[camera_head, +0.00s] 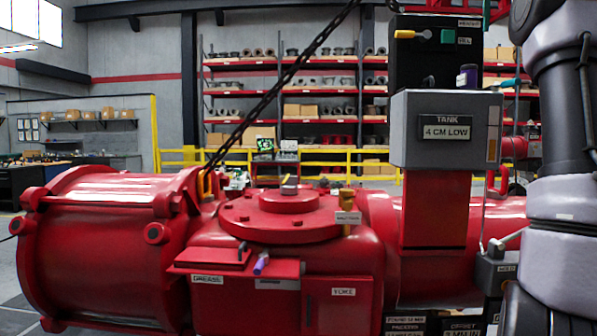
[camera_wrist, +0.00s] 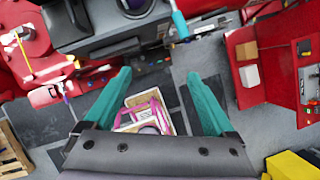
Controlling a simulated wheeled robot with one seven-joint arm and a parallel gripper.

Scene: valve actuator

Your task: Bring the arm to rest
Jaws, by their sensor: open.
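My arm (camera_head: 565,150) runs down the right edge of the head view, in front of the red valve actuator (camera_head: 290,235). My gripper is outside that view. In the wrist view my gripper (camera_wrist: 159,74) has its two teal fingers spread wide apart, with nothing held between them. The fingers point over the grey tiled floor, below the grey and red machine parts at the top of the picture. A light box with pink items (camera_wrist: 148,112) shows between the fingers, lower down and apart from them.
A grey tank box (camera_head: 446,130) labelled "4 CM LOW" stands close left of my arm. A chain (camera_head: 283,80) slants up from the actuator. In the wrist view, a red bench (camera_wrist: 275,60) is at right, a wooden pallet (camera_wrist: 10,150) at lower left and a yellow object (camera_wrist: 290,166) at lower right.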

